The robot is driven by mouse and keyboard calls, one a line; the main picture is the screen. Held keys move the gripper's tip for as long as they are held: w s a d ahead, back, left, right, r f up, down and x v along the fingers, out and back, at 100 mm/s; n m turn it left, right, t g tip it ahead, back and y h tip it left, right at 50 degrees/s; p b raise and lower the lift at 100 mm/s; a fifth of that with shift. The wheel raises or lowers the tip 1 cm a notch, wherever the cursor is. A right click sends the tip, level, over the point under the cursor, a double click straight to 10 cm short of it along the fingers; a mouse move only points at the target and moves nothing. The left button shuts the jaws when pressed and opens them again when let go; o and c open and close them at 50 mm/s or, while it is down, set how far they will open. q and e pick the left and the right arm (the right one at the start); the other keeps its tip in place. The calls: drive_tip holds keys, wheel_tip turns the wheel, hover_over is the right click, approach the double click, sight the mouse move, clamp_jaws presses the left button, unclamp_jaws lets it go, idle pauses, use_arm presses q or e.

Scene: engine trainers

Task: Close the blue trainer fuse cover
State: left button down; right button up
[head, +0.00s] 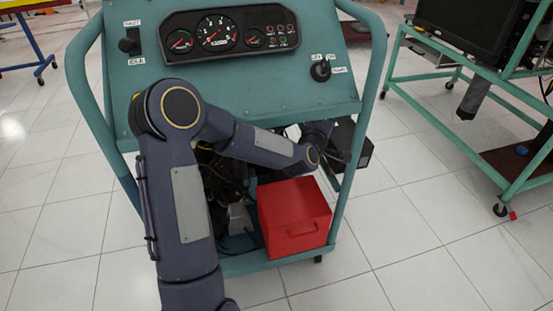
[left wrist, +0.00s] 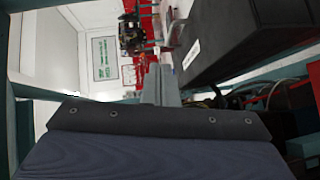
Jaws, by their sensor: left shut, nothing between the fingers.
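The blue trainer (head: 235,78) is a teal stand with a gauge panel on top and tubular side rails. A black box (head: 358,150) sticks out at its right side, partly behind the right rail; I take it to be the fuse box. In the left wrist view a large black box-like part with a white label (left wrist: 250,38) fills the upper right. Whether its cover is open is hard to tell. My left arm reaches across the trainer's front. My left gripper (left wrist: 167,82) is shut and empty, beside and apart from the labelled black part. My right gripper is not shown.
A red box (head: 293,218) stands on the trainer's lower shelf, below my left forearm. Cables and engine parts sit behind my arm. Another teal stand (head: 440,122) with a black screen is at the right. Tiled floor (head: 430,240) lies clear between the stands.

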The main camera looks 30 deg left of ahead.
use_arm(q)
drive_tip(key=s+a+f+n+t+b, duration=0.1)
drive_tip(key=s+a+f+b, duration=0.1)
drive_tip(key=s, duration=0.5)
drive_tip(key=s+a+f+n+t+b, duration=0.2)
drive_tip(key=s+a+f, duration=0.3)
drive_tip(key=s, duration=0.3)
drive_tip(key=shift+a, duration=0.35)
